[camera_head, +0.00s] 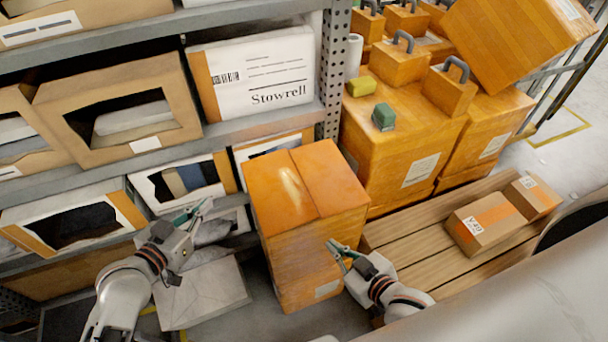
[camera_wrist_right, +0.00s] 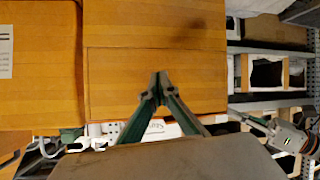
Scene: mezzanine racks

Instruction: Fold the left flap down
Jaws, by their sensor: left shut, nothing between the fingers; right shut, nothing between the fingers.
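The orange box (camera_head: 310,225) stands upright in the middle of the head view. Its top shows a left flap (camera_head: 278,190) and a right flap (camera_head: 332,172), both looking flat and meeting at a seam. My left gripper (camera_head: 203,207) is shut and empty, to the left of the box and apart from it. My right gripper (camera_head: 334,248) is shut and empty, by the box's right side; I cannot tell whether it touches. In the right wrist view its fingertips (camera_wrist_right: 158,84) meet in front of an orange box face (camera_wrist_right: 110,75). My left gripper shows there too (camera_wrist_right: 256,122).
Shelves with open-fronted cartons (camera_head: 125,110) and a white Stowrell box (camera_head: 256,75) stand behind on the left. Large orange boxes (camera_head: 400,140) stand behind on the right. A wooden pallet (camera_head: 425,262) with small cartons (camera_head: 483,222) lies to the right.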

